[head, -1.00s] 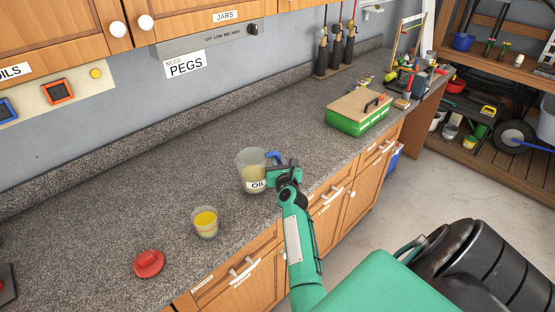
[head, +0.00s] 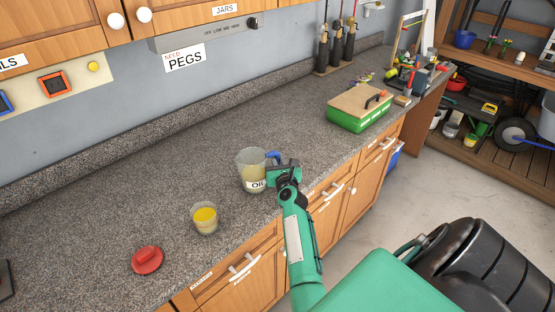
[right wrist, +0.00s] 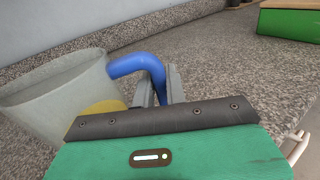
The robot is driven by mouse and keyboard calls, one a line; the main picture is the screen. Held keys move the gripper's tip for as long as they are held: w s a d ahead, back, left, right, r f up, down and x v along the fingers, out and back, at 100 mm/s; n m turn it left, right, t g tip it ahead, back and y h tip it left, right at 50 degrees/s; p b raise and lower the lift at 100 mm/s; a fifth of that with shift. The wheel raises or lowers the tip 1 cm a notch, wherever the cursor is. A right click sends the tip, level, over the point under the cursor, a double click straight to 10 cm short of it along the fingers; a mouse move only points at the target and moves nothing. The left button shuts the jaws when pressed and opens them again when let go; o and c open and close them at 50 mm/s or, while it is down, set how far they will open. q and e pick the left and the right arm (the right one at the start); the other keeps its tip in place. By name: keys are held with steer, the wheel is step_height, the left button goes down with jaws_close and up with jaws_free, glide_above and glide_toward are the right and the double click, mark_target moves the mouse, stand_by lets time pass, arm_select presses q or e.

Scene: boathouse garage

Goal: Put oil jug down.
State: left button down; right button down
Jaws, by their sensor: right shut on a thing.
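The oil jug (head: 251,171) is a clear jug with a label reading OIL, pale yellowish contents and a blue handle. It looks upright at the counter's front part; whether its base touches the counter I cannot tell. My right gripper (head: 280,168) is shut on the blue handle, at the jug's right side. In the right wrist view the blue handle (right wrist: 138,63) runs between the two grey fingers (right wrist: 158,88), and the jug's wall (right wrist: 55,95) shows at the left. My left gripper is not in view.
A glass of yellow liquid (head: 205,218) and a red lid (head: 147,260) stand on the speckled counter (head: 120,190) left of the jug. A green box with a wooden top (head: 358,108) stands farther right. The counter behind the jug is clear.

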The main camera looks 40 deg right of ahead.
steer(key=shift+f, duration=0.15)
stand_by(0.5)
steer(key=c, duration=1.4)
jaws_free()
steer(key=shift+o, duration=0.2)
steer(key=shift+f, duration=0.1)
steer(key=shift+c, duration=0.2)
steer(key=c, duration=0.4)
steer(key=shift+o, duration=0.2)
steer(key=shift+v, duration=0.85)
